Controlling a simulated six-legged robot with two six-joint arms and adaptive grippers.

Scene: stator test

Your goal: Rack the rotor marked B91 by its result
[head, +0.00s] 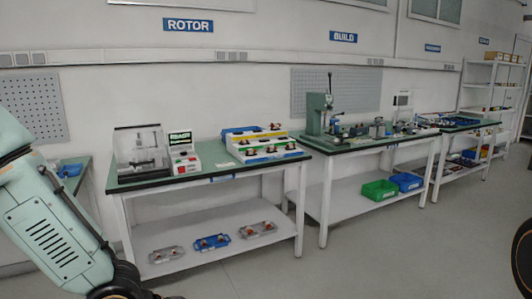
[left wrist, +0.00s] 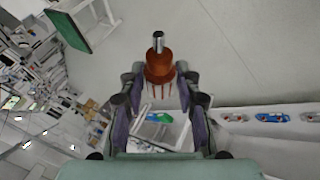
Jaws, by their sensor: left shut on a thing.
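In the left wrist view my left gripper (left wrist: 160,90) is shut on a rotor (left wrist: 159,66) with a copper-brown body, a grey shaft and thin reddish wires. No marking on it can be read. In the head view my left arm comes in at the lower left, and its gripper and the rotor are out of frame. A tiered rack (head: 268,157) with coloured strips and several rotors stands at the right of the ROTOR bench (head: 215,175). A tester with a clear cover (head: 140,150) stands at the left, beside a unit (head: 183,155) with a green screen that seems to read READY.
Several trays with rotors (head: 212,242) lie on the bench's lower shelf. The BUILD bench (head: 370,145) with a press (head: 320,112) stands to the right, with green (head: 380,190) and blue (head: 407,181) bins below. The floor in front is clear.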

